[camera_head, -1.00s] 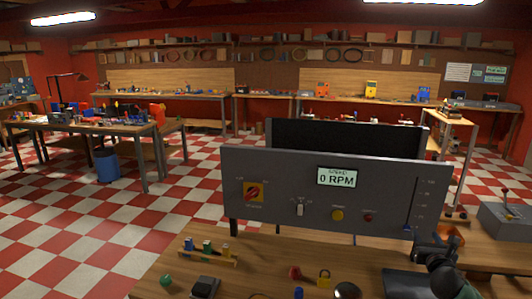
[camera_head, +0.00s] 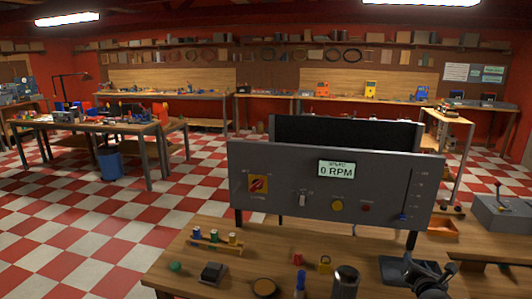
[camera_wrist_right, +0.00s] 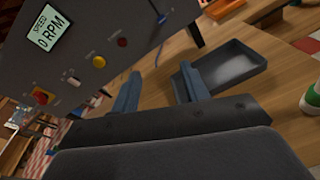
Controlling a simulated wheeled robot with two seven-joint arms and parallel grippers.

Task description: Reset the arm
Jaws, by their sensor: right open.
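My right gripper (camera_head: 428,272) is at the lower right of the head view, over the wooden bench in front of the grey control panel (camera_head: 290,200). In the right wrist view its two fingers (camera_wrist_right: 158,84) stand apart with nothing between them. The panel carries a display reading 0 RPM (camera_head: 337,169), a red-and-yellow rotary switch (camera_head: 258,185), a toggle, a yellow button (camera_head: 336,205), a red button and a slider (camera_head: 403,215) with its blue knob low. A dark tray (camera_wrist_right: 232,66) lies just beyond the fingers. My left gripper is not in view.
On the bench (camera_head: 200,262) stand a rack of small coloured pieces (camera_head: 216,238), a green ball, a dark block (camera_head: 214,273), a round dish (camera_head: 264,287), a padlock (camera_head: 324,263) and a metal cup (camera_head: 345,282). A grey lever box (camera_head: 503,214) stands at the right.

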